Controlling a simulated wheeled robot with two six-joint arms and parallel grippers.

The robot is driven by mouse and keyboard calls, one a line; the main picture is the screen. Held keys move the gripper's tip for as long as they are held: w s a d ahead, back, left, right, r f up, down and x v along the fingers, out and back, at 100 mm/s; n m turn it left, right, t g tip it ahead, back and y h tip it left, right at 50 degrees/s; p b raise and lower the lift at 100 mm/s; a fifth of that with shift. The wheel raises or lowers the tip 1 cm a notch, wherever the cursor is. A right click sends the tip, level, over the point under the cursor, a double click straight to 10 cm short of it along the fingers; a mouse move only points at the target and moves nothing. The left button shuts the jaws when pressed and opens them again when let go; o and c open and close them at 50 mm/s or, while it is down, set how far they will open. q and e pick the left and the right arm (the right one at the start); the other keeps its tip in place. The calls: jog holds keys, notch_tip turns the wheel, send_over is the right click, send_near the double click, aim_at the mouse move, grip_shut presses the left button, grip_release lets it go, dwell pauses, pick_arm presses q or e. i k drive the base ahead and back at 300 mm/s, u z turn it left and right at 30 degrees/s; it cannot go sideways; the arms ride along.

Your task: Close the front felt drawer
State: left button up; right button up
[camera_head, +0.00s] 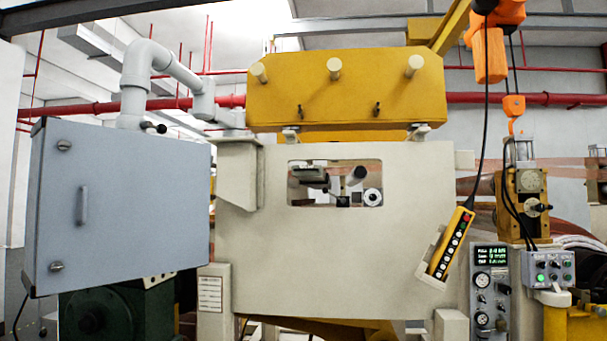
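I cannot make out for certain which part is the front felt drawer. The cream machine front (335,255) fills the middle of the view. It has a rectangular window (335,185), and small dark metal parts and a round pale disc (372,197) show inside it. Whether any drawer is open or shut does not show. Neither of my grippers is in view.
A grey-blue cabinet (130,225) with a vertical handle stands close at the left. A yellow push-button pendant (453,243) rests in a cream holder at the right. A gauge panel (490,295) and a grey button box (548,268) stand beside it. An orange hoist hook (514,106) hangs above.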

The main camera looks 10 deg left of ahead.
aim_at(312, 173)
jog(key=u, duration=0.6)
jog(key=i, duration=1.05)
jog(key=u, duration=0.05)
